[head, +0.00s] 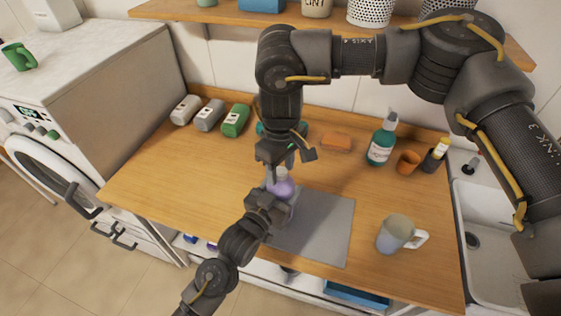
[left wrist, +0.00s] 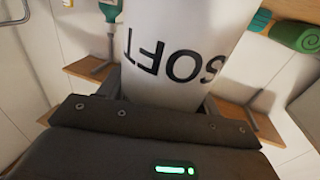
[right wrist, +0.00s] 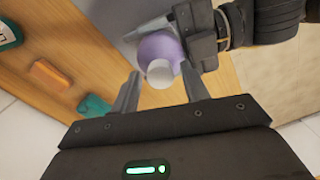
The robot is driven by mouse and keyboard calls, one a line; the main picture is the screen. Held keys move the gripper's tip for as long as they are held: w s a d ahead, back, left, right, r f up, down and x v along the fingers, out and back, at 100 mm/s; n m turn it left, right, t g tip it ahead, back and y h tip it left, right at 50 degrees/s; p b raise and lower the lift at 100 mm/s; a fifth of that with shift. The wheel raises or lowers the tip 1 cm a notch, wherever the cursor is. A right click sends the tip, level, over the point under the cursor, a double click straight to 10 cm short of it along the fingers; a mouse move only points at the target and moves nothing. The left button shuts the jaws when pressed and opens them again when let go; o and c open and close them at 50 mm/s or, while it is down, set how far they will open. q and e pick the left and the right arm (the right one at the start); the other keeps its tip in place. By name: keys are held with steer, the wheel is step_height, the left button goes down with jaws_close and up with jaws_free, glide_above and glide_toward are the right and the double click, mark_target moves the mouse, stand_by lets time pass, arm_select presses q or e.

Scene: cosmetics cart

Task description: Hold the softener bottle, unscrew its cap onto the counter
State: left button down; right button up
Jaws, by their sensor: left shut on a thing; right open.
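The softener bottle stands on or just above the grey mat (head: 325,225). Its purple upper part (head: 283,187) shows in the head view, and its white body with "SOFT" lettering (left wrist: 180,55) fills the left wrist view. My left gripper (head: 270,203) is shut on the bottle's body from the front left. My right gripper (head: 285,155) is above the bottle, open and pointing down. In the right wrist view the white cap (right wrist: 160,73) sits on the purple shoulder (right wrist: 163,48), between and just beyond my open right fingers.
The left counter is clear.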

steer(key=shift+c, duration=0.3)
jaws_close()
steer(key=n, duration=0.4)
steer(key=shift+n, duration=0.4)
steer(key=n, duration=0.4)
steer(key=shift+n, duration=0.4)
steer(key=n, duration=1.2)
steer(key=shift+r, duration=0.1)
steer(key=n, duration=0.9)
steer(key=shift+n, duration=0.4)
steer(key=n, duration=0.4)
steer(key=shift+n, duration=0.3)
